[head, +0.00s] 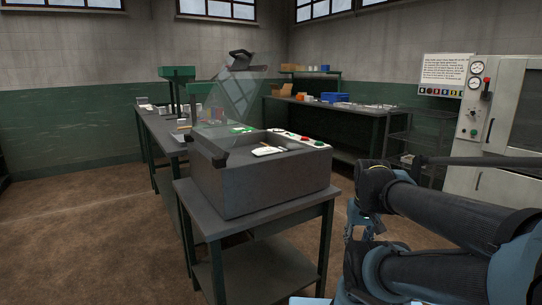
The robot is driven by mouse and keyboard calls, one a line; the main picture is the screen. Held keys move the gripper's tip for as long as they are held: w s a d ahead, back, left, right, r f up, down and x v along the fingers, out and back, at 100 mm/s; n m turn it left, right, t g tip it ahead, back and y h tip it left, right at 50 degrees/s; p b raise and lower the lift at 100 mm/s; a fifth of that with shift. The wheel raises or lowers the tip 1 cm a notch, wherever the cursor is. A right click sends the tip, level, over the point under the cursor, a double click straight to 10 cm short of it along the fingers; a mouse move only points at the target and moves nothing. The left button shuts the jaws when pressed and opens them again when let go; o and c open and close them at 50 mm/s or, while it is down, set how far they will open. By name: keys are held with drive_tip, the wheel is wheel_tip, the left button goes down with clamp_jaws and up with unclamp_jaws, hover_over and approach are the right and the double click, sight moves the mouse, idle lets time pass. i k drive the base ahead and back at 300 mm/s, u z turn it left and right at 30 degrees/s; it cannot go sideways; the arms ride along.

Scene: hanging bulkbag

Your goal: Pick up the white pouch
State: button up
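A small white, flat item that looks like the white pouch (268,150) lies on top of a grey box-shaped machine (262,190). The machine has a raised clear lid (240,95) and stands on a dark metal table (268,225). My arm fills the lower right of the head view, to the right of this table and apart from the pouch. I cannot make out my gripper's fingertips among the arm parts, so whether it is open or shut does not show. Nothing touches the pouch from above.
Buttons (305,138) line the machine's right top edge. A long workbench (160,130) with small items runs behind on the left. Another bench (340,107) holds a blue bin (335,97) and boxes. A pale cabinet (490,125) with gauges stands right. Brown floor at left is clear.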

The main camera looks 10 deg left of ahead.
sight(263, 151)
drive_tip(key=k, duration=1.1)
drive_tip(key=u, duration=0.2)
drive_tip(key=i, duration=1.45)
drive_tip(key=z, duration=0.5)
